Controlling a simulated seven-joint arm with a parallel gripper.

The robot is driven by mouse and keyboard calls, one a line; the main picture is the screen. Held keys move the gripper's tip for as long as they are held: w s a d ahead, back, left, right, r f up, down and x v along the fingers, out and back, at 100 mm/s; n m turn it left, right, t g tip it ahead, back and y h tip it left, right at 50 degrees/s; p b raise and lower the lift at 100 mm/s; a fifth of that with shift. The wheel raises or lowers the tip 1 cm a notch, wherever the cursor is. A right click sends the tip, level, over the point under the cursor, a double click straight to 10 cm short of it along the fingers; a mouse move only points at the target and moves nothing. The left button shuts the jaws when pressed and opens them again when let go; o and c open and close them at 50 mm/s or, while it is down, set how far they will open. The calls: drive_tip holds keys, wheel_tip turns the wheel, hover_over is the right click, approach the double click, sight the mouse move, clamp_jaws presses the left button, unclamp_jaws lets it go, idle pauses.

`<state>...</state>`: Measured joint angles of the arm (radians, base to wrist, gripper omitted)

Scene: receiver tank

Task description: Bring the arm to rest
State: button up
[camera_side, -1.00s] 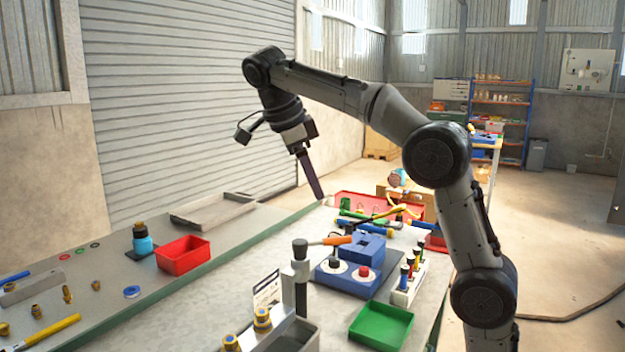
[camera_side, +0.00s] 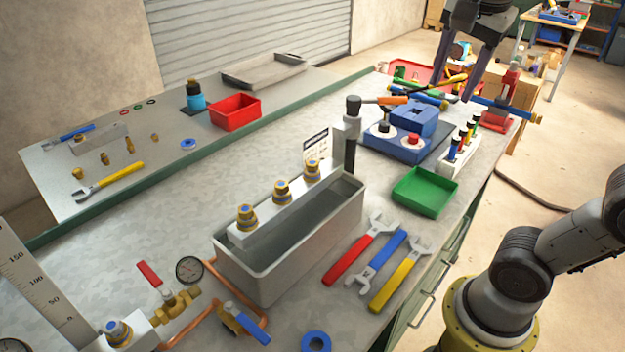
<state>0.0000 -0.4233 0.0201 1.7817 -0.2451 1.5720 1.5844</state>
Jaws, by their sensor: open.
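My gripper (camera_side: 456,84) shows at the top right of the side view, pointing down, with its two dark fingers apart. It is over the far right part of the workbench (camera_side: 130,245), near the yellow- and blue-handled tools. I see nothing between the fingers. The upper part of my gripper and wrist is cut off by the top edge. Part of my arm (camera_side: 520,265) shows at the lower right. Whether the fingertips touch the tools behind them cannot be told.
A blue block fixture (camera_side: 395,150), a screwdriver rack (camera_side: 460,155) and a red tray (camera_side: 400,68) lie near my gripper. A green tray (camera_side: 425,192), several wrenches (camera_side: 385,255) and a grey tank (camera_side: 262,278) are nearer.

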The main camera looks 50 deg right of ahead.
drive_tip(key=s+a+f+n+t+y, duration=0.1)
drive_tip(key=a+f+n, duration=0.1)
drive_tip(key=f+n, duration=0.5)
drive_tip(key=s+a+f+n+t+y, duration=0.1)
drive_tip(key=s+a+f+n+t, duration=0.1)
drive_tip(key=f+n, duration=0.6)
drive_tip(key=shift+s+a+n+y, duration=0.2)
drive_tip(key=shift+a+n+y, duration=0.35)
drive_tip(key=shift+n, duration=1.15)
drive_tip(key=shift+a, duration=0.15)
